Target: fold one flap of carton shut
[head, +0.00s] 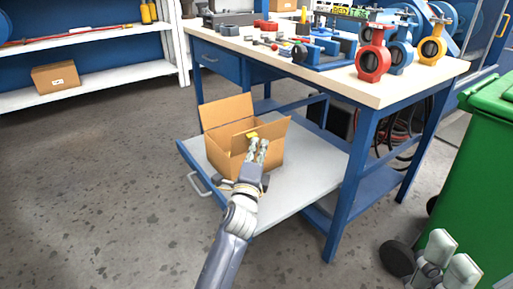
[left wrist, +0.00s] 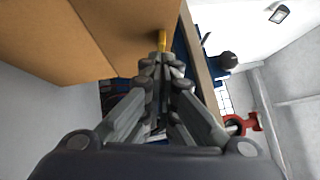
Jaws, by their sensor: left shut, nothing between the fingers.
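The brown carton (head: 225,158) stands on a grey pull-out shelf with its top open. A tall flap (head: 226,112) stands up at its back left, and another flap (head: 275,134) stands at the right. My left gripper (head: 256,148) is shut and empty, in front of the carton's right part, with its fingertips near the flaps; contact cannot be told. In the left wrist view, brown cardboard (left wrist: 90,35) fills the upper left beside the shut fingers (left wrist: 162,62). A small yellow thing (head: 252,135) shows at the fingertips. My right gripper (head: 449,260) is open and empty at the lower right.
The grey shelf (head: 305,175) has bare room right of the carton. Above is a blue workbench (head: 300,65) with valves, including a red one (head: 374,62), and tools. A green bin (head: 485,165) stands at the right. A smaller box (head: 56,76) sits on the left shelving.

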